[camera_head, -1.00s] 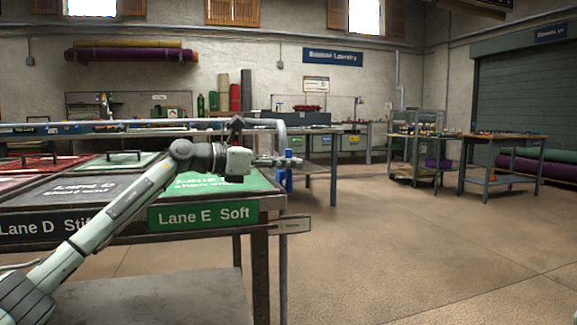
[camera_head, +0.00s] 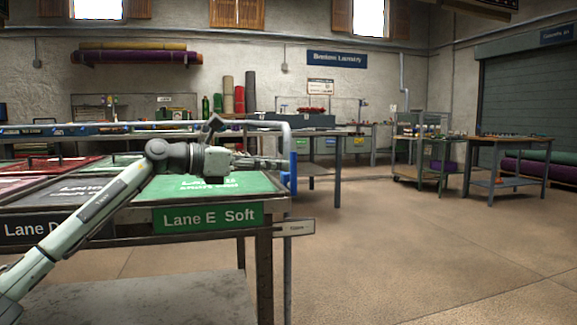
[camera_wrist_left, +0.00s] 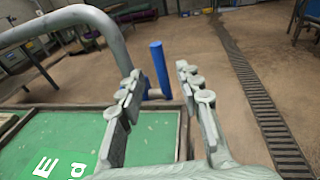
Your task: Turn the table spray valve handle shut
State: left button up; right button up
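The blue valve handle (camera_head: 293,172) is a short bar standing upright beside the grey bent spray pipe (camera_head: 288,134) at the right end of the green Lane E table. It also shows in the left wrist view (camera_wrist_left: 160,68), upright, beyond the fingers and between them in the picture. A small blue part lies at its foot. My left gripper (camera_head: 278,163) is just left of the handle in the head view. In the wrist view my left gripper (camera_wrist_left: 158,88) is open and empty, with its fingers spread. Contact with the handle is not visible. My right gripper is not in view.
The green Lane E panel (camera_head: 225,184) and its sign (camera_head: 207,217) lie below my left arm. The grey pipe runs along the table and bends down near the gripper. Open floor (camera_head: 420,240) lies to the right; a long floor drain (camera_wrist_left: 262,100) shows in the wrist view.

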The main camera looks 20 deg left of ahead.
pick_arm(q)
jog(key=v, duration=0.6)
jog(key=shift+s+a+r, duration=0.1)
jog(key=shift+s+a, duration=0.15)
jog(key=shift+s, duration=0.05)
